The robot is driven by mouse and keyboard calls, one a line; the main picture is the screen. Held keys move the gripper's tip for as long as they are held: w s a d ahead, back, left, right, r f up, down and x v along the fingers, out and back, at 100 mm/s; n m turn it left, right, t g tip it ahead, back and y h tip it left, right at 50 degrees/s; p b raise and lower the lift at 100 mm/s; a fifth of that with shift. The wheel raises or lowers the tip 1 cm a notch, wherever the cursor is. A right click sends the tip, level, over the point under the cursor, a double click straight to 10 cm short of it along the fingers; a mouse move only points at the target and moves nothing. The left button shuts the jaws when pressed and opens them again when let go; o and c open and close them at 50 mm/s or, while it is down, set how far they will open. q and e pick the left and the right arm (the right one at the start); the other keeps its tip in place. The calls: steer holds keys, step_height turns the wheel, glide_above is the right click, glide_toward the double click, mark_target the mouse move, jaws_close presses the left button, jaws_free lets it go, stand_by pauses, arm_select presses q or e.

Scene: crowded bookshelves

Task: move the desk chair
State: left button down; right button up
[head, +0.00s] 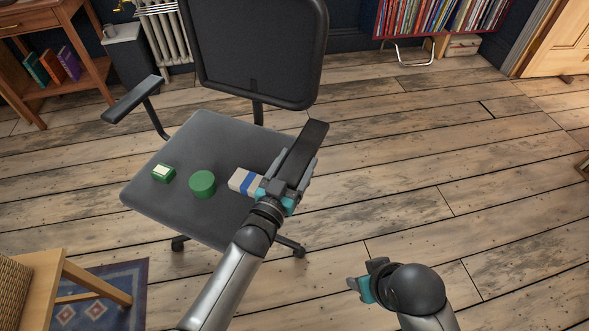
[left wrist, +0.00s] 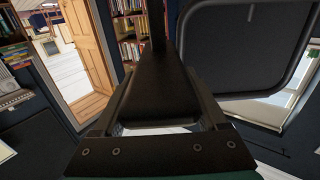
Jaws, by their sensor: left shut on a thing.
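The black desk chair (head: 222,148) stands on the floor ahead, with a tall dark backrest, grey seat and two armrests. My left gripper (head: 285,185) is shut on its right armrest (head: 307,145). The armrest also shows between the fingers in the left wrist view (left wrist: 156,85), with the backrest (left wrist: 243,47) at right. On the seat lie a small green box with a pale label (head: 162,173), a green cylinder (head: 202,184) and a white box with a blue band (head: 243,182), partly hidden by my gripper. My right gripper (head: 368,280) is empty above the floor; its finger gap is unclear.
A wooden desk with books (head: 57,67) and a grey bin (head: 133,54) stand at the upper left, beside a radiator (head: 167,35). A wooden chair (head: 50,275) and blue rug (head: 131,283) are at the lower left. A record shelf (head: 435,18) stands behind. Floor at right is clear.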

arm_select(q)
steer(key=shift+w+d, duration=0.2)
steer(key=shift+w, duration=0.05)
arm_select(e)
steer(key=shift+d+r, duration=0.1)
steer(key=shift+r, duration=0.1)
arm_select(q)
jaws_free()
steer(key=shift+s+a, duration=0.1)
arm_select(e)
steer(key=shift+r, duration=0.1)
arm_select(q)
steer(key=shift+s+a, duration=0.15)
steer(key=shift+s, duration=0.15)
steer(key=p+v, duration=0.5)
steer(key=v, duration=0.9)
steer(key=shift+s+p, duration=0.2)
steer(key=shift+p, duration=0.1)
arm_select(e)
steer(key=s+f+g, duration=0.1)
steer(key=s+f, duration=0.3)
steer(key=f, duration=0.7)
steer(key=shift+d+f+g, duration=0.2)
steer(key=shift+d+g, duration=0.2)
steer(key=shift+d, duration=0.05)
